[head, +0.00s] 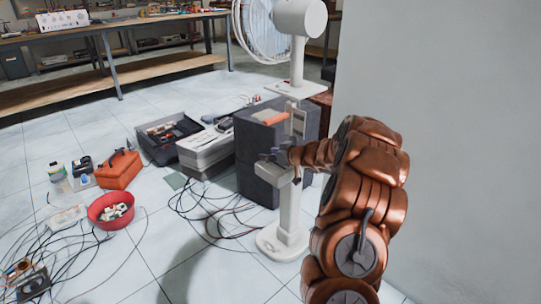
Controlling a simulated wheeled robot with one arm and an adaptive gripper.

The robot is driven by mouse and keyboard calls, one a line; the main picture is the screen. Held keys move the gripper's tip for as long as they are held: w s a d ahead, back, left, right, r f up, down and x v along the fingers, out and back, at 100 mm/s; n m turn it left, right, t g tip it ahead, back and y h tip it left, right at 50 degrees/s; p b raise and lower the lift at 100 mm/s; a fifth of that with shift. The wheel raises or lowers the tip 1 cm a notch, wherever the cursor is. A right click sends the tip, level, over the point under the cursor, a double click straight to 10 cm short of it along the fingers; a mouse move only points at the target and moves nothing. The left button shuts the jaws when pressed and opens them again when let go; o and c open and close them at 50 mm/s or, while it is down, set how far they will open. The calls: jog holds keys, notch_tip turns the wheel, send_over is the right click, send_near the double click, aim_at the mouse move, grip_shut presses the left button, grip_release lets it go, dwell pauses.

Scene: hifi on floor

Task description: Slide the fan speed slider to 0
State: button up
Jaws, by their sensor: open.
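A white pedestal fan (299,18) stands on the tiled floor, with its round cage at the top and a round white base (282,243) below. A narrow upright panel (298,120) sits below the white plate under the fan head and may hold the slider. The slider knob and its markings are too small to make out. My gripper (268,160) is open at the end of my copper-coloured arm, beside the fan's column and lower than the panel. Its fingers are small in view, and I cannot tell whether they touch the fan.
Dark grey boxes (251,150) stand close behind the fan. A grey wall (440,140) bounds the right. An orange toolbox (119,169), a red bowl (98,222) and loose cables lie on the left floor. A workbench (100,27) stands at the back.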

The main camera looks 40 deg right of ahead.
jog(key=v, duration=1.2)
jog(key=shift+s, duration=0.1)
dwell(0.6)
